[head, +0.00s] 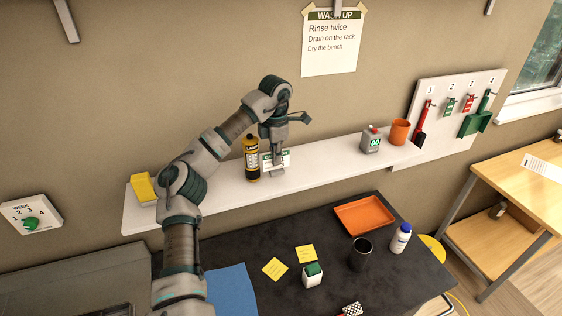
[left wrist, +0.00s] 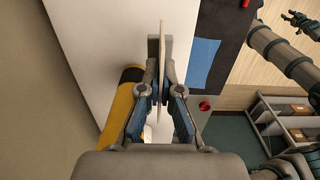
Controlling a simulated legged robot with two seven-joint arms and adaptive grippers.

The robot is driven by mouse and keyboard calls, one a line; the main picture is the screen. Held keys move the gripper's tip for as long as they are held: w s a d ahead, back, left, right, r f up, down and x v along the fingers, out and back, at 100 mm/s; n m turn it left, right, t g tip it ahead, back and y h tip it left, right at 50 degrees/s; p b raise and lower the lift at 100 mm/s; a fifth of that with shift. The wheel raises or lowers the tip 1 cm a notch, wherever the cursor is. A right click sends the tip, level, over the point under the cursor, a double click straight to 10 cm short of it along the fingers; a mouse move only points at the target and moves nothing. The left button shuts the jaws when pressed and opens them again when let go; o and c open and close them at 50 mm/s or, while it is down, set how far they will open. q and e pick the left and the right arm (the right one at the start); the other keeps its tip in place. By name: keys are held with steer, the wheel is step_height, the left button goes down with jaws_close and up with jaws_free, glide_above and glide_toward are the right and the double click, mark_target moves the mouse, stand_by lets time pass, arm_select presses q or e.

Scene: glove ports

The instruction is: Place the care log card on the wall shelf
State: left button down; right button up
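The care log card, white with a green band, (head: 268,163) is upright at the wall shelf (head: 330,155), just right of a yellow and black bottle (head: 251,158). My left gripper (head: 277,168) reaches down over the shelf and covers part of the card. In the left wrist view the card (left wrist: 162,55) shows edge-on as a thin pale sheet between the fingers of my left gripper (left wrist: 161,95), which are shut on it. I cannot tell whether its lower edge touches the shelf. My right gripper (left wrist: 302,22) shows small in the left wrist view, away from the shelf; its opening is unclear.
The yellow and black bottle (left wrist: 125,95) is close beside the left fingers. A yellow block (head: 143,188) stands at the shelf's left end; a grey canister (head: 371,142) and orange cup (head: 399,132) stand at the right. Shelf between card and canister is clear. A dark bench (head: 330,265) lies below.

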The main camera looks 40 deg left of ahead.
arm_select(q)
steer(key=w, duration=0.2)
steer(key=shift+w+a, duration=0.3)
steer(key=shift+a, duration=0.05)
steer(key=shift+w, duration=0.2)
steer(key=shift+d+f, duration=0.2)
steer(key=shift+d, duration=0.05)
steer(key=shift+d+f, duration=0.15)
steer(key=shift+f, duration=0.35)
steer(key=shift+d+f, duration=0.15)
steer(key=shift+f, duration=0.85)
steer(key=shift+a+f, duration=0.15)
steer(key=shift+a, duration=0.4)
steer(key=c, duration=1.4)
jaws_free()
steer(key=shift+a, duration=0.1)
steer(key=shift+c, duration=0.2)
steer(key=shift+o, duration=0.6)
steer(key=shift+d, duration=0.25)
steer(key=shift+d+r, duration=0.2)
steer(key=shift+r, duration=0.1)
step_height(320, 180, up, 12)
arm_select(e)
steer(key=shift+r, duration=0.15)
